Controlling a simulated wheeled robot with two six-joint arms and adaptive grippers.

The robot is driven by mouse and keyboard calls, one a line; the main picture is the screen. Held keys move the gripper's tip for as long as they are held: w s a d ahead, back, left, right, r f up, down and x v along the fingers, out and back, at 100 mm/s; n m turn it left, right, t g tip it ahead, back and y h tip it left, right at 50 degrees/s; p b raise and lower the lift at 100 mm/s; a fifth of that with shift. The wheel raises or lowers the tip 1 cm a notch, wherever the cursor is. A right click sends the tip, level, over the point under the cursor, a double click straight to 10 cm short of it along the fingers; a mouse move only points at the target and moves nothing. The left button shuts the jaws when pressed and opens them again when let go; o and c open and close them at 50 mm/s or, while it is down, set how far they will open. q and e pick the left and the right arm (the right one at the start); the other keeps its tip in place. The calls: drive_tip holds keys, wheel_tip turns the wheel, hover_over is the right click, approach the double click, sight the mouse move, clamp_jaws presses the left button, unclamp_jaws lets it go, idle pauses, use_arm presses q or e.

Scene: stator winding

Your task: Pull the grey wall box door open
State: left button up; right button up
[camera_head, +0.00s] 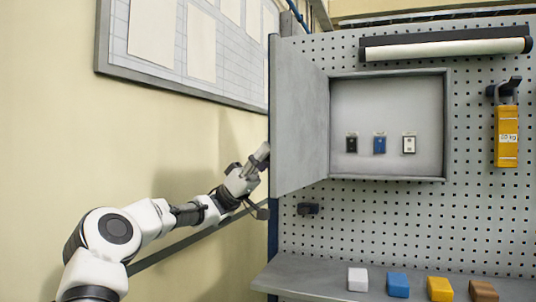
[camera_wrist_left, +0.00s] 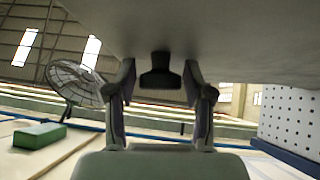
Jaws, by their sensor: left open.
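The grey wall box (camera_head: 387,92) is set in the pegboard, and its grey door (camera_head: 298,115) stands swung wide open on the left side. Inside hang small black (camera_head: 351,145), blue (camera_head: 379,145) and white (camera_head: 409,145) items. My left gripper (camera_head: 262,184) is at the door's outer left edge, partly hidden by the door. In the left wrist view its open fingers (camera_wrist_left: 159,80) stand either side of a dark handle (camera_wrist_left: 160,70) on the grey door surface (camera_wrist_left: 215,35); contact is not clear. My right gripper is not in view.
A shelf (camera_head: 320,280) below carries white, blue, yellow and brown blocks. A dark roll holder (camera_head: 445,47) is above the box, and a yellow tool (camera_head: 507,135) hangs at right. A whiteboard (camera_head: 185,50) is on the left wall.

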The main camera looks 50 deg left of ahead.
use_arm(q)
drive_tip(key=shift+d, duration=0.15)
drive_tip(key=shift+w, duration=0.1)
drive_tip(key=v, duration=1.2)
